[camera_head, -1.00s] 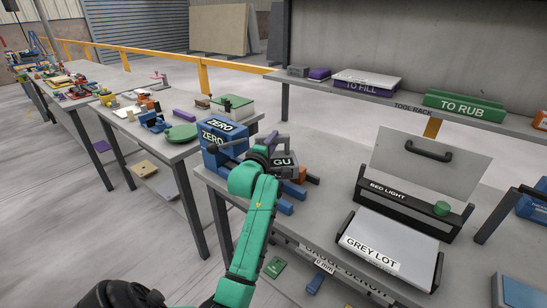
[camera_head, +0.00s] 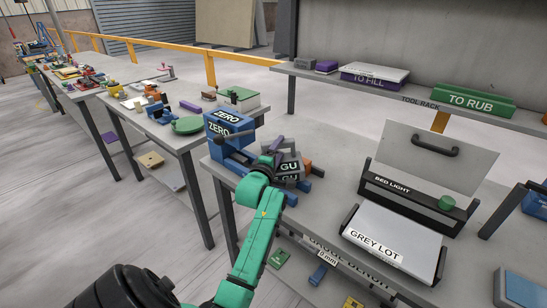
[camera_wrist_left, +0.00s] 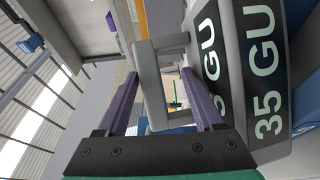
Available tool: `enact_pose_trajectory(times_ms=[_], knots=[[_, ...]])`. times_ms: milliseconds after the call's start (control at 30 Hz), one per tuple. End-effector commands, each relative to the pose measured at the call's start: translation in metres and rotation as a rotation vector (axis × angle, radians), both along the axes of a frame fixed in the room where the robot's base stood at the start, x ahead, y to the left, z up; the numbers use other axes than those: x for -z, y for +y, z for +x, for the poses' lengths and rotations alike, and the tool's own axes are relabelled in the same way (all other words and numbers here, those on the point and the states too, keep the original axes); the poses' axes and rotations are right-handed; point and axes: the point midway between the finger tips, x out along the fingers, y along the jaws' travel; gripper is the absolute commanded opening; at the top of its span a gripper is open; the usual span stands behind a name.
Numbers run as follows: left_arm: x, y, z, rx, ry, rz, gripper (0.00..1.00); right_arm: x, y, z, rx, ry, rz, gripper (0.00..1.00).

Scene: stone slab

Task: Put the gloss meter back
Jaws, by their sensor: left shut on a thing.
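The gloss meter (camera_head: 290,170) is a grey block with black "GU" labels, on or just above the slab-side bench top beside the blue ZERO holder (camera_head: 229,124). In the left wrist view its faces read "35 GU" (camera_wrist_left: 266,70), tilted at the right. My left gripper (camera_head: 270,160) is at its near left side. In the wrist view its purple fingers (camera_wrist_left: 164,105) are shut on the meter's grey handle frame. Whether the meter's underside touches anything is hidden. My right gripper is not in view.
Blue pieces and an orange piece (camera_head: 306,165) lie close to the meter. The GREY LOT tray (camera_head: 392,243) and BED LIGHT box (camera_head: 415,198) stand to the right. A tool rack (camera_head: 400,92) runs behind. Bench top between meter and tray is clear.

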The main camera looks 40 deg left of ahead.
Motion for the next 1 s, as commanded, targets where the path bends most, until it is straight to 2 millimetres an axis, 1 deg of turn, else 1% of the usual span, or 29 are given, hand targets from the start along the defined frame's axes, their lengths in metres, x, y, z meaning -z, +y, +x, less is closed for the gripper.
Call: enact_pose_trajectory(times_ms=[33, 100, 267, 400, 533, 667, 1000], knots=[[0.004, -0.002, -0.006, -0.001, 0.005, -0.003, 0.62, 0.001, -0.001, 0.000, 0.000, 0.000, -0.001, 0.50], [0.004, -0.005, -0.016, -0.001, 0.007, -0.002, 0.62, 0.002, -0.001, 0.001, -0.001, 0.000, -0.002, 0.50], [0.003, -0.017, -0.048, -0.002, 0.003, -0.002, 0.62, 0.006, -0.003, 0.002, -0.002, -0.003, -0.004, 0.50], [0.002, -0.027, -0.077, -0.002, 0.002, -0.002, 0.62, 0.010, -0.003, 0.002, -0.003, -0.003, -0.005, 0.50], [0.001, -0.035, -0.097, -0.002, 0.000, 0.000, 0.62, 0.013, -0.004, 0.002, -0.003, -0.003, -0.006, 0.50], [-0.001, -0.038, -0.106, -0.002, -0.002, 0.001, 0.62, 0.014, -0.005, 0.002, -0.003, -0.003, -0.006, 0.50], [-0.002, -0.038, -0.107, -0.002, -0.004, 0.001, 0.62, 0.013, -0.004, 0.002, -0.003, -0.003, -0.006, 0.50]])
